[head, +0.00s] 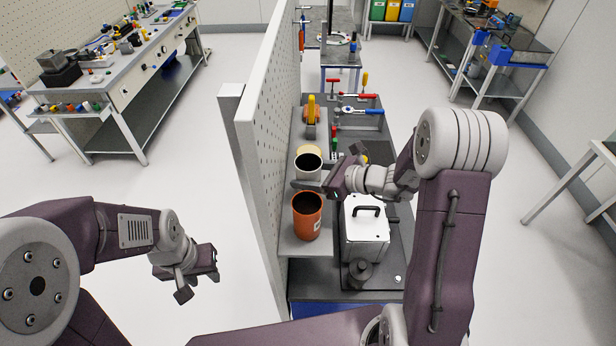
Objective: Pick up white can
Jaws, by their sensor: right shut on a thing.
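The white can (308,172), with a dark open top, stands upright on the narrow shelf along the pegboard panel. My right gripper (312,182) reaches in from the right and is shut on the can. One finger crosses the front of the can and hides its lower part. I cannot tell whether the can is clear of the shelf. My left gripper (200,279) is open and empty, over bare floor left of the panel.
An orange can (307,222) stands on the shelf close in front of the white can. A yellowish can (310,150) is just behind it. A white housing box with a black handle (365,232) sits to the right. The pegboard panel (268,130) borders the shelf's left side.

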